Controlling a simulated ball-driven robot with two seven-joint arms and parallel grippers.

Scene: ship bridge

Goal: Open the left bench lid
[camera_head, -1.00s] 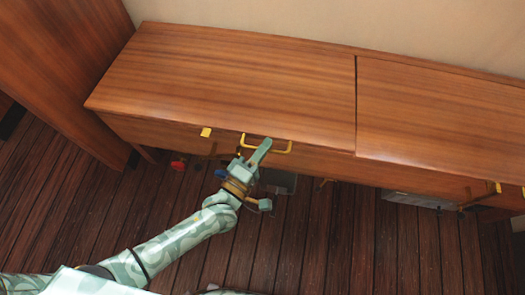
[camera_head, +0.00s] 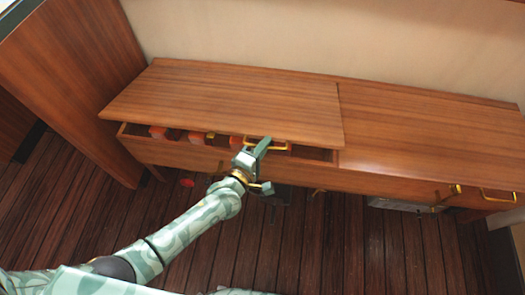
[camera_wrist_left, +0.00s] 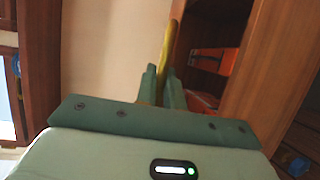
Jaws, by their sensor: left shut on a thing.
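The left bench lid (camera_head: 225,97) is a wooden panel, raised a little at its front edge above the bench box (camera_head: 185,158). A dark gap shows between the lid and the box, with orange things (camera_head: 196,138) inside. My left gripper (camera_head: 258,146) is shut on the yellow lid handle (camera_head: 280,145) at the lid's front edge. In the left wrist view the fingers close around the yellow handle (camera_wrist_left: 170,45), and orange items (camera_wrist_left: 211,62) show inside the box. My right gripper is not in view.
The right bench lid (camera_head: 430,130) lies closed beside it, with a yellow handle (camera_head: 497,196) at its front. A tall wooden panel (camera_head: 80,85) stands close at the left. The wall (camera_head: 300,35) is behind the bench, and dark plank floor (camera_head: 90,220) lies in front.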

